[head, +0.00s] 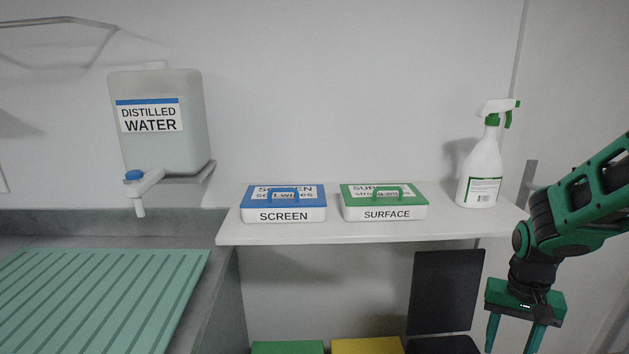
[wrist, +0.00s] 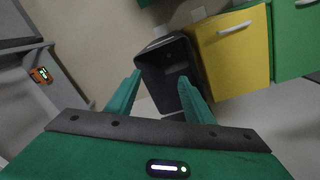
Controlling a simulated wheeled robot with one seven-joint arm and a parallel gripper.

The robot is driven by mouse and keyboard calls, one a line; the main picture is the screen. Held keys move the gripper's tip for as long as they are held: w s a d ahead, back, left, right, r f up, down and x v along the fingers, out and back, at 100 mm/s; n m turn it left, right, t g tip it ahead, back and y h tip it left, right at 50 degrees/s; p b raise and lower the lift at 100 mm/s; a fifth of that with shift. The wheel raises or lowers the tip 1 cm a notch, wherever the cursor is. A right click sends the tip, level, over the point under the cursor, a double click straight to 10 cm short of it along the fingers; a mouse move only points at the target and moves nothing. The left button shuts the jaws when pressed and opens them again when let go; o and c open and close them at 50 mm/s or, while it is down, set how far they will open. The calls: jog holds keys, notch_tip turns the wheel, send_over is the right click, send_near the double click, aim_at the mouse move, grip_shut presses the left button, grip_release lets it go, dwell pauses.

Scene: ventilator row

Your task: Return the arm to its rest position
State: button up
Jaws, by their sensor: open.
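My gripper (head: 513,335) hangs at the lower right in the head view, pointing down in front of the shelf's right end. Its two green fingers are apart with nothing between them. In the wrist view my gripper (wrist: 157,95) is also open and empty, above a dark open bin (wrist: 160,72) that stands on the floor below. My arm comes in from the right edge of the head view, bent down at the wrist.
A white shelf (head: 300,236) holds a blue-lidded SCREEN box (head: 284,205), a green-lidded SURFACE box (head: 384,203) and a spray bottle (head: 482,170). A distilled water tank (head: 160,150) and ribbed green mat (head: 95,300) are left. A yellow drawer (wrist: 235,50) stands beside the bin.

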jog(key=s+r, duration=0.5)
jog(key=s, duration=0.3)
jog(key=s+r+y, duration=0.1)
jog(key=s+r, duration=0.4)
jog(key=s, duration=0.3)
jog(key=shift+s+d+m, duration=0.2)
jog(key=shift+d+m, duration=0.1)
jog(key=shift+d, duration=0.1)
